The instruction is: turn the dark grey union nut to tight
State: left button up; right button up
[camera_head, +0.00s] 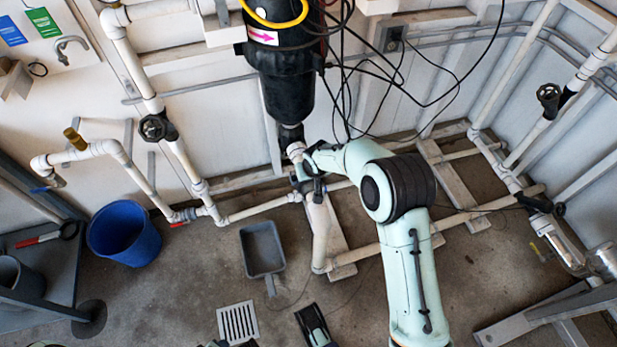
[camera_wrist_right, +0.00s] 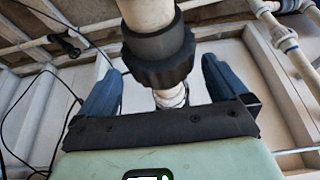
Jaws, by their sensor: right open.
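The dark grey union nut (camera_wrist_right: 160,55) is a ribbed ring around a white pipe (camera_wrist_right: 146,12) in the right wrist view. My right gripper (camera_wrist_right: 160,72) is open, with one dark blue finger on each side of the nut. Gaps show between the nut and both fingers, so they look apart. In the head view my right gripper (camera_head: 312,172) is at the white pipework just below the black reactor vessel (camera_head: 287,95). There I cannot clearly separate the nut from the dark gripper parts.
A blue bucket (camera_head: 124,236), a grey dustpan (camera_head: 262,250) and a floor drain (camera_head: 238,323) lie to the left of my right arm. Black cables (camera_head: 350,75) hang close above the gripper. White pipes and wall beams surround it. Some floor between is clear.

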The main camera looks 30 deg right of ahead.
pick_arm(q)
jog(key=shift+w+a+f, duration=0.1)
jog(key=shift+w+f, duration=0.05)
jog(key=shift+w, duration=0.1)
pick_arm(e)
jog(key=shift+w+f, duration=0.2)
jog(key=shift+f, duration=0.35)
jog(key=c, duration=0.7)
pick_arm(q)
jog(key=shift+w, duration=0.1)
pick_arm(e)
jog(key=shift+d, duration=0.2)
